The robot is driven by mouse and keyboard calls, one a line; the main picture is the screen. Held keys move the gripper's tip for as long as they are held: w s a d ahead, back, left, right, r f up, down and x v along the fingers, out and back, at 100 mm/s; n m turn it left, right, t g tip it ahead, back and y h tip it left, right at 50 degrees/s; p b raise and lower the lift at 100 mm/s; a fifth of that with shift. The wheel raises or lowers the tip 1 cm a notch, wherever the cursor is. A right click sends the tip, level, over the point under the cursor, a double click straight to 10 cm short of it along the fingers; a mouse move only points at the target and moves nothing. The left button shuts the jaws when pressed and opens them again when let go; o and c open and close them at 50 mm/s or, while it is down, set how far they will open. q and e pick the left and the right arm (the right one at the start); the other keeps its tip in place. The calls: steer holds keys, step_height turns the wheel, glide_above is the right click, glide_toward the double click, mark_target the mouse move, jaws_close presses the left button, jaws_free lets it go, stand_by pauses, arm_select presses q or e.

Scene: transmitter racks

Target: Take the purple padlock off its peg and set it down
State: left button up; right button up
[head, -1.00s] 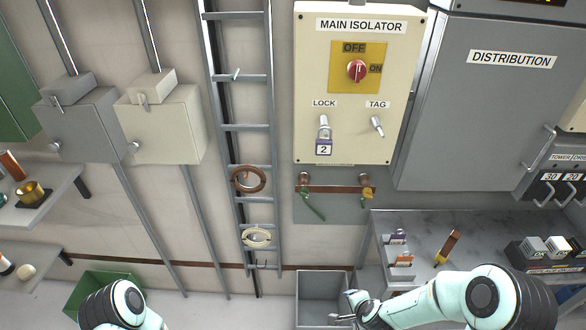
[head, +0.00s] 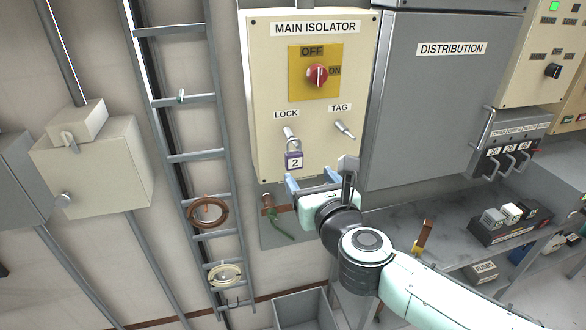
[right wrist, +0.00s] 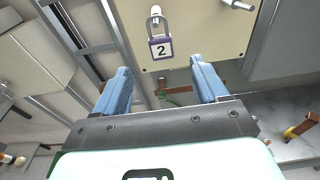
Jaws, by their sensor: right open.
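The purple padlock (head: 294,160) has a white face marked 2. It hangs by its shackle from the peg (head: 288,133) under the LOCK label on the cream main isolator panel (head: 262,100). In the right wrist view the padlock (right wrist: 160,47) is ahead of my right gripper (right wrist: 162,78), between the lines of its two blue fingers and apart from them. In the head view my right gripper (head: 321,181) is open and empty, just below and to the right of the padlock. My left gripper is not in view.
An empty TAG peg (head: 345,129) sticks out right of the padlock. A red switch (head: 317,75) is above. Below the panel hangs a green-handled item (head: 279,222) on a brown rail. A grey bin (head: 303,309) stands below. A grey distribution cabinet (head: 428,105) is at right.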

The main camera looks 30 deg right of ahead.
mark_target(295, 156)
steer(key=x, duration=1.2)
steer(key=shift+d+f, duration=0.1)
steer(key=shift+f, duration=0.05)
steer(key=c, duration=1.1)
steer(key=shift+r+p, duration=0.35)
steer(key=shift+s, duration=0.2)
steer(key=shift+v, duration=0.8)
steer(key=shift+v, duration=0.85)
steer(key=shift+s, duration=0.15)
